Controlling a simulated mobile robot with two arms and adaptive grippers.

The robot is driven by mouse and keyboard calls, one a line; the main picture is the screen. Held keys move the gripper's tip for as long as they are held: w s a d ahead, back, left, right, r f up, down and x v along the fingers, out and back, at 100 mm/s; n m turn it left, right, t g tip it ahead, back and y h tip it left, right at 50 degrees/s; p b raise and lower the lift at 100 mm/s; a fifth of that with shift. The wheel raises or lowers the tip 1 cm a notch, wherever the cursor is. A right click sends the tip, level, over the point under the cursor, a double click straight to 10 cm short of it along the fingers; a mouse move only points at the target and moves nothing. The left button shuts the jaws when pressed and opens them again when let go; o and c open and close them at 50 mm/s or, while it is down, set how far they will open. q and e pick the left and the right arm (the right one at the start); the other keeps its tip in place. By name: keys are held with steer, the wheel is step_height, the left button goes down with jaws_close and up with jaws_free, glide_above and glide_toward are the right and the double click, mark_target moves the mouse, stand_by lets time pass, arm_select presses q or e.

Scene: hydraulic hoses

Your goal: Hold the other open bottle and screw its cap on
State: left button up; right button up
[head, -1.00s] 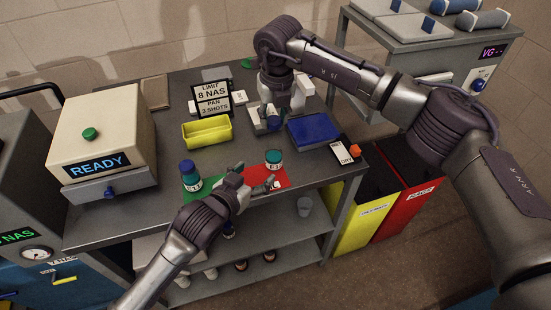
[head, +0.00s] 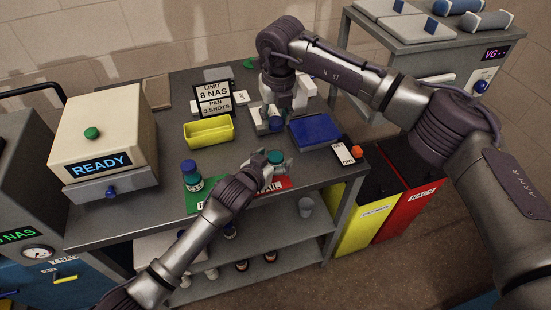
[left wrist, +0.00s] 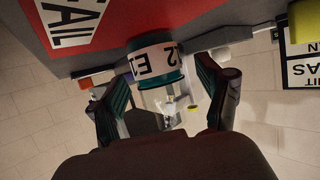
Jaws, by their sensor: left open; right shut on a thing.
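The open bottle (head: 275,157), with teal contents and a white label, stands on the red FAIL mat (head: 283,182). Its label and teal band (left wrist: 156,62) show between my left fingers in the left wrist view. My left gripper (head: 266,163) is open around the bottle, a finger on each side; contact cannot be told. My right gripper (head: 275,112) is shut on a small blue thing, seemingly the cap (head: 276,124), above the table behind the bottle. The other bottle (head: 192,176), with a blue cap on, stands upright on the green mat (head: 194,207).
A yellow tray (head: 208,132) and a LIMIT sign (head: 213,97) stand behind. A blue pad (head: 314,129) lies right of my right gripper, near a white card (head: 343,154) and an orange-capped item (head: 357,151). The READY box (head: 101,135) is at left.

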arm_select(q)
steer(key=shift+w+d+f, duration=0.2)
steer(key=shift+w+d, duration=0.05)
steer(key=shift+w, duration=0.2)
jaws_close()
